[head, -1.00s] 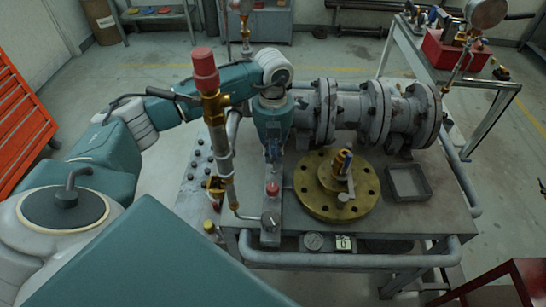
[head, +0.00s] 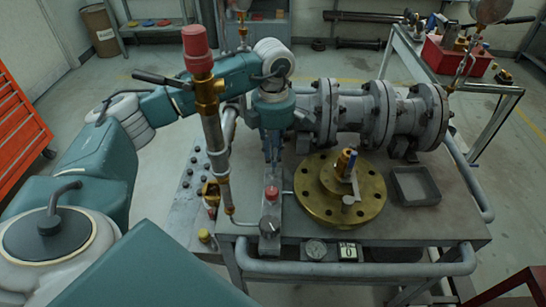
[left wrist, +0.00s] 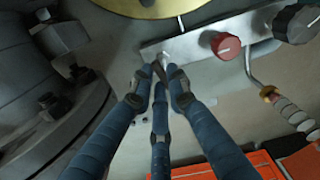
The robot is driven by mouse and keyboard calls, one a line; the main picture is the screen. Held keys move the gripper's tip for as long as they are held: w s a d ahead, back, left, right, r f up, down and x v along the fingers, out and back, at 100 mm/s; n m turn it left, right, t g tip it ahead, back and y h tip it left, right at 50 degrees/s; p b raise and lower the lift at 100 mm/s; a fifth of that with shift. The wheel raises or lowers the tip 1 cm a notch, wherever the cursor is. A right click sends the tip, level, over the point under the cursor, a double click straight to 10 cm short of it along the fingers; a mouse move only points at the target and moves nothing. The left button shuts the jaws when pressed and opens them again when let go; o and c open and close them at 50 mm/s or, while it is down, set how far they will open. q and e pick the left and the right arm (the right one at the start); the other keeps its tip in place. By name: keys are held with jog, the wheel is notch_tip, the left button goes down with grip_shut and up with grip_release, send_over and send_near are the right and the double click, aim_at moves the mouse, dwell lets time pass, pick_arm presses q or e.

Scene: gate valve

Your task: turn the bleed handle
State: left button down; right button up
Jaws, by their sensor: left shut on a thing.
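My left gripper (head: 273,158) reaches down from above to the far end of a narrow metal plate (head: 270,212) on the bench. In the left wrist view its dark blue fingers (left wrist: 159,76) come together on a small dark handle (left wrist: 158,70) at the plate's end. I take this to be the bleed handle; the fingers hide most of it. A red knob (left wrist: 226,45) sits beside it on the plate, and a black knob (left wrist: 297,22) is farther along. My right gripper is not in view.
An upright pipe with a red cap (head: 195,40) and a dark lever (head: 160,80) stands close left of the gripper. A grey flanged pipe (head: 380,112) lies to the right. A brass flange (head: 320,205) and grey tray (head: 415,187) rest on the bench.

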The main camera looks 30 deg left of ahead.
pick_arm(q)
jog(key=shift+w+m+b, duration=0.1)
jog(key=shift+m+b, duration=0.3)
jog(key=shift+m, duration=0.7)
jog(key=shift+r, duration=0.1)
jog(key=c, duration=1.7)
grip_release()
notch_tip(320, 180, up, 12)
